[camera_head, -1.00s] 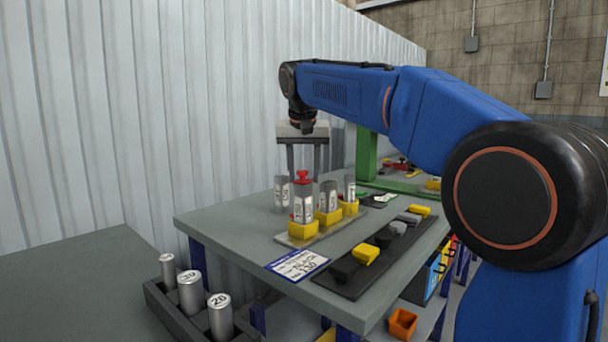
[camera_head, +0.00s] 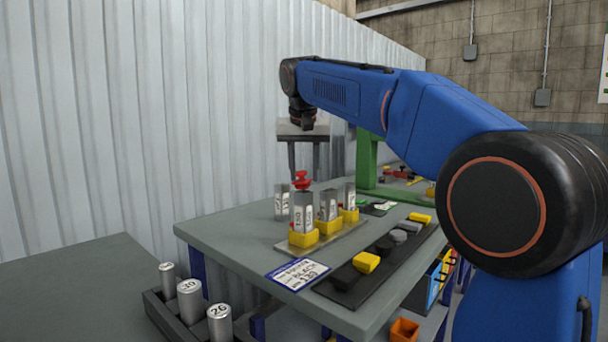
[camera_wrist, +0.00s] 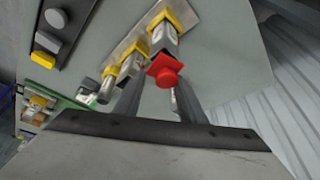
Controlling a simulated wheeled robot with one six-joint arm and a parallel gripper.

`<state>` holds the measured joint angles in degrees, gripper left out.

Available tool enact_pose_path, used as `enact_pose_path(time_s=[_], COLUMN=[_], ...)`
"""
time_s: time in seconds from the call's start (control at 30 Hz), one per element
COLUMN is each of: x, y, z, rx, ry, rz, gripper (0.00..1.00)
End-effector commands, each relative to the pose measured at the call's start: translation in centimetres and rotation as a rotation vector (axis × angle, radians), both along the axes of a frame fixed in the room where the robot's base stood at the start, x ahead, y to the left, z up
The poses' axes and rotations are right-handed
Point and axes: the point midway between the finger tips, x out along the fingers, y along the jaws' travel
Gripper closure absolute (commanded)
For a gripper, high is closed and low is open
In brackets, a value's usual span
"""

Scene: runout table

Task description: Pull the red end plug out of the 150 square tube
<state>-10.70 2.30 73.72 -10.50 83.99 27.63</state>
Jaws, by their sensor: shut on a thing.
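The 150 square tube (camera_head: 304,214) is grey and stands upright in a yellow block (camera_head: 303,239) at the near end of a plate on the table. The red end plug (camera_head: 302,181), with a round knob, is at the tube's top. The plug's lower part shows just above the tube mouth; I cannot tell whether it is fully clear. My gripper (camera_head: 303,176) comes down from above, its dark fingers either side of the plug. The wrist view shows the red plug (camera_wrist: 167,72) at the fingertips and the tube (camera_wrist: 164,39) beyond. My gripper is shut on the plug.
More grey tubes in yellow blocks (camera_head: 329,227) stand close behind on the same plate (camera_head: 346,231). A dark strip (camera_head: 345,288) with yellow, grey and black caps lies to the right. A blue-edged label card (camera_head: 297,273) lies in front. Numbered cylinders (camera_head: 190,300) stand in a lower tray.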

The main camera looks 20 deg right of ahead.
Motion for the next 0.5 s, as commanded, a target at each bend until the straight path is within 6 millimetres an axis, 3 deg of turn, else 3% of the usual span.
enact_pose_path(time_s=[0.5], x=[0.0], y=[0.0], z=[1.2], rx=[0.000], ry=[0.000], rz=[0.000], gripper=[0.92])
